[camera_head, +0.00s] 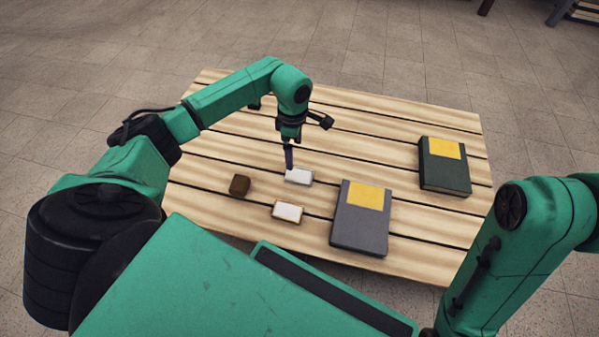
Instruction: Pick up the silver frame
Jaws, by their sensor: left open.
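The silver frame (299,176) lies flat on the slatted wooden table, near its middle. It is a small pale rectangle with a white face. My left gripper (289,165) points down at the frame's upper left edge, with its fingers just above or beside it. It is open and holds nothing that I can see; I cannot tell whether it touches the frame. My right arm comes in at the lower right, and its gripper is out of view.
On the table (440,240) are a gold-edged frame (288,212), a small brown block (239,186), a grey book (360,228) with a yellow label and a dark green book (443,175) with a yellow label. The table's far middle is clear.

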